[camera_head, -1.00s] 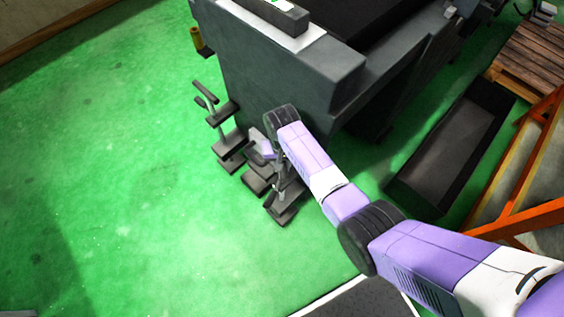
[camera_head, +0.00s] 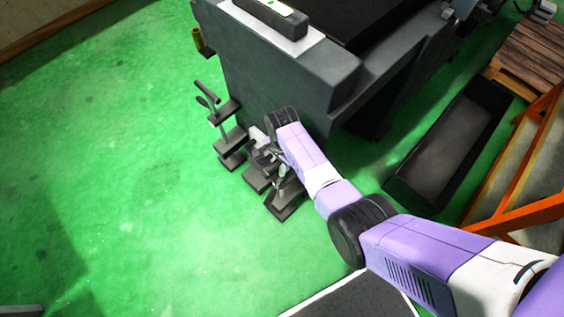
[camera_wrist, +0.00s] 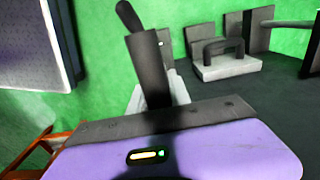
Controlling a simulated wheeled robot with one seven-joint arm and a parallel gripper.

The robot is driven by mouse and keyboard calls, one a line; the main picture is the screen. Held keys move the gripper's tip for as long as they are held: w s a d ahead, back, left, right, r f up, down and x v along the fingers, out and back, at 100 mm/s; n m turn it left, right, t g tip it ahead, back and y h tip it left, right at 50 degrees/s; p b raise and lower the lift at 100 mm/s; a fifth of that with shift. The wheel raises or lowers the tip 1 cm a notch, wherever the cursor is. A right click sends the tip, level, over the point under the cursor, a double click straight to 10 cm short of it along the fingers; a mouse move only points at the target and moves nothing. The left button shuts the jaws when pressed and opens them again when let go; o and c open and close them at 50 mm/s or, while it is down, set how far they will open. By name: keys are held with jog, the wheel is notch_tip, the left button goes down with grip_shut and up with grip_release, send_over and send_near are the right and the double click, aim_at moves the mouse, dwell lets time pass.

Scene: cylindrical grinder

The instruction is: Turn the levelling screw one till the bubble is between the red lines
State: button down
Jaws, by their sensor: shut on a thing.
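Several levelling screws with dark handles and plate-like feet stand on the floor at the near end of the grey machine. The left one (camera_head: 222,125) stands free of my arm. My gripper (camera_head: 266,155) is low beside the machine, at the screws right of it, and is partly hidden by my wrist. In the wrist view my gripper (camera_wrist: 160,95) is shut on a dark bar-like screw handle (camera_wrist: 147,62). I cannot tell which numbered screw this is. The spirit level (camera_head: 270,15) lies on top of the machine; its green vial shows, but bubble and red lines are too small to read.
The grey machine (camera_head: 285,85) stands close beside my gripper. A dark open trough (camera_head: 450,145), an orange frame (camera_head: 500,215) and a wooden pallet (camera_head: 530,55) are to the right. The green floor (camera_head: 110,180) on the left is clear.

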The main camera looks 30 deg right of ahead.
jog(key=shift+m, duration=0.7)
jog(key=c, duration=1.2)
grip_release()
jog(key=shift+r, duration=0.15)
jog(key=shift+r+p, duration=1.1)
jog(key=shift+r, duration=2.7)
jog(key=shift+c, duration=0.5)
